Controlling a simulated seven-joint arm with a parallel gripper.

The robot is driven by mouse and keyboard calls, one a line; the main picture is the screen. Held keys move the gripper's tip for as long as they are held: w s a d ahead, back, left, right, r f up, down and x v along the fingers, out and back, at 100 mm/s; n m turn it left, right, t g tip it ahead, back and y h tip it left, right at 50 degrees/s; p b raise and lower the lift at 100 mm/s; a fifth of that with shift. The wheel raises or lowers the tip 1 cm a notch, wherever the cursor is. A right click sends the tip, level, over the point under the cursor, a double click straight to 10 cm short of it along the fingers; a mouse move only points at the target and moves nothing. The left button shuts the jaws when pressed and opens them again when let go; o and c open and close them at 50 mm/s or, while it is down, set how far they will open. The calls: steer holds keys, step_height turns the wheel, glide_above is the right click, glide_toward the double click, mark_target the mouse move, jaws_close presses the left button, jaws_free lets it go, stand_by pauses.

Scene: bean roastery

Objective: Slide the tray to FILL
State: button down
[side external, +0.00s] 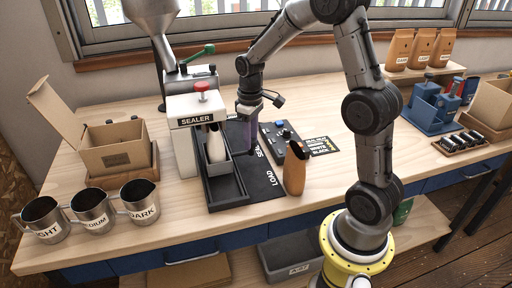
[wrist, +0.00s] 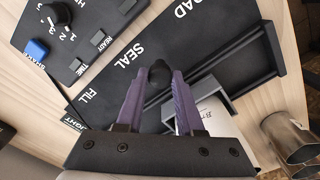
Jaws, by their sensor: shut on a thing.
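The grey tray (side external: 221,170) sits in a dark rail channel (side external: 228,190) beside the sealer (side external: 196,112), with a white bag (side external: 216,148) upright in it. The tray also shows in part in the wrist view (wrist: 212,88). My gripper (side external: 248,143) points down at the right of the tray. In the wrist view its purple fingers (wrist: 155,80) are closed around a black knob (wrist: 159,74), close to the SEAL label (wrist: 125,55). The FILL label (wrist: 90,93) is lower left and LOAD is upper right. My fingers hide the knob's link to the tray.
A control box (side external: 284,142) and a brown pouch (side external: 296,168) stand to the right of the black plate. The hopper (side external: 152,22) stands behind the sealer. Steel cups (side external: 92,208) and an open carton (side external: 112,147) are at the left.

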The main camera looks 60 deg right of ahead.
steer(key=w+d, duration=1)
steer(key=shift+w+d, duration=0.35)
steer(key=shift+w+d+r, duration=0.1)
steer(key=shift+w+d, duration=0.75)
steer(key=c, duration=0.6)
jaws_free()
steer(key=shift+d, duration=0.1)
steer(key=shift+c, duration=0.2)
steer(key=shift+o, duration=0.6)
step_height(320, 180, up, 14)
